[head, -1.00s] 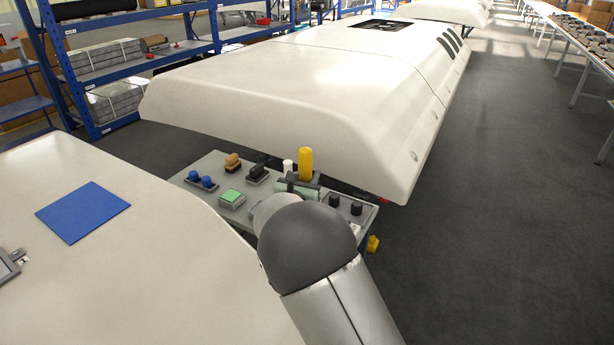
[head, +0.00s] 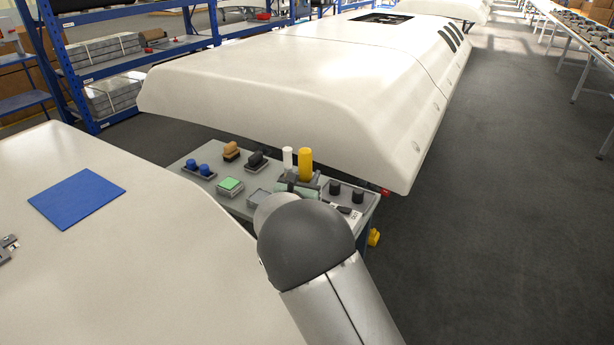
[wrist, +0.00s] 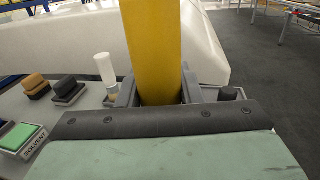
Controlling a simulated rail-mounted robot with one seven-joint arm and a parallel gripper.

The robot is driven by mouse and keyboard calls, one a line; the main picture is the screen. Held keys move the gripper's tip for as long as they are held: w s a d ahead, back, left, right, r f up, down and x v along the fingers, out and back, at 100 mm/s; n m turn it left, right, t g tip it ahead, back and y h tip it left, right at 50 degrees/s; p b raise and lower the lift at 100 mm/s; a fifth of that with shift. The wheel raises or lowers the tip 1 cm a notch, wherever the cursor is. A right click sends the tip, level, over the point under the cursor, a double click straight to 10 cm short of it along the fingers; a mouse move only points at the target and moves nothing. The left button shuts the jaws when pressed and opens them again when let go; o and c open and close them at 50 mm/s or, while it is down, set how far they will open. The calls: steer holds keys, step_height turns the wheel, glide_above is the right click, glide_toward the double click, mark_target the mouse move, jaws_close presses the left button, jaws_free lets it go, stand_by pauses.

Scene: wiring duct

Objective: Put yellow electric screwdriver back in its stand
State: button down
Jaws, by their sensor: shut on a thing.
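The yellow electric screwdriver (head: 305,163) stands upright over the tool cart, right of a white cylinder. In the wrist view its thick yellow body (wrist: 153,45) runs up between the grey jaws and out of the top of the picture. My gripper (wrist: 160,97) is shut on it. In the head view my gripper (head: 300,184) is largely behind my dark, rounded wrist. The screwdriver's lower end is hidden by the gripper in both views. I cannot make out its stand or whether the tool touches the cart.
The grey cart top (head: 186,163) holds a green pad (head: 230,185), a white cylinder (head: 287,158), brown and black blocks, blue pieces and black knobs (head: 346,191). A large white shell (head: 290,90) overhangs behind. Another white surface (head: 120,250) lies front left. The floor at right is clear.

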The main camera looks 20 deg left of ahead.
steer(key=shift+f, duration=0.25)
steer(key=c, duration=0.9)
jaws_free()
steer(key=shift+s, duration=0.1)
steer(key=s+b, duration=0.2)
steer(key=s, duration=1.5)
steer(key=shift+s, duration=0.15)
